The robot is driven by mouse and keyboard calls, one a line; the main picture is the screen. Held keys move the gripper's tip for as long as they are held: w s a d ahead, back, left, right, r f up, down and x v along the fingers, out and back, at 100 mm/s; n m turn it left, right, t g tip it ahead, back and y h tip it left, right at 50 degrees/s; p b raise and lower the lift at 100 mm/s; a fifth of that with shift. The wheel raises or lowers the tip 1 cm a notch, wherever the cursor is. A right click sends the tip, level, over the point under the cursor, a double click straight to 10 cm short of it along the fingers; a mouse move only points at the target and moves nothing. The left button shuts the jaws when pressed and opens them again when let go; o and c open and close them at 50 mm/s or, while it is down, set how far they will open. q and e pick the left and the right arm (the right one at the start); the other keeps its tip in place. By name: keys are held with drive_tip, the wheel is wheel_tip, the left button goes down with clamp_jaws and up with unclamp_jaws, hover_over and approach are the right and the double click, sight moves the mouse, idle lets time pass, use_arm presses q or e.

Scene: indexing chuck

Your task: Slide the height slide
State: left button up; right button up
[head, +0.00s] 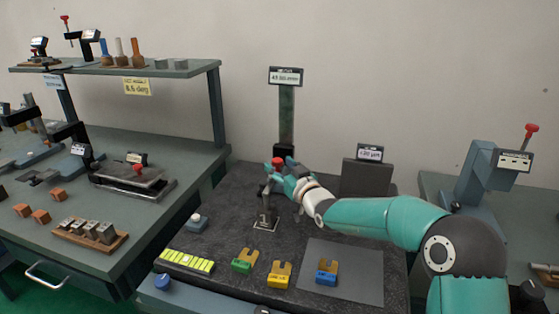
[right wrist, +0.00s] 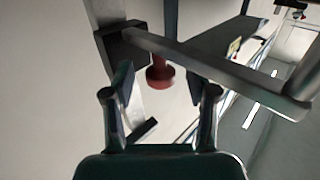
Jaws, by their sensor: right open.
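The height gauge has a dark green upright column (head: 287,115) with a small display on top, at the back of the dark granite plate (head: 225,262). A red knob (head: 278,161) shows low in front of the column. In the right wrist view the red knob (right wrist: 160,72) hangs under a dark bar, ahead of and between my fingers. My right gripper (head: 277,178) is open around the knob's line, with a gap on both sides; it also shows in the right wrist view (right wrist: 160,92). The gripper hides part of the slide. My left gripper is not in view.
A metal piece (head: 265,212) stands on the plate below my gripper. A dark block (head: 366,180) with a display stands behind my forearm. A cluttered bench (head: 150,210) is left.

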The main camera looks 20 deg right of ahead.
drive_tip(key=shift+w+a, duration=0.2)
drive_tip(key=shift+w, duration=0.65)
clamp_jaws()
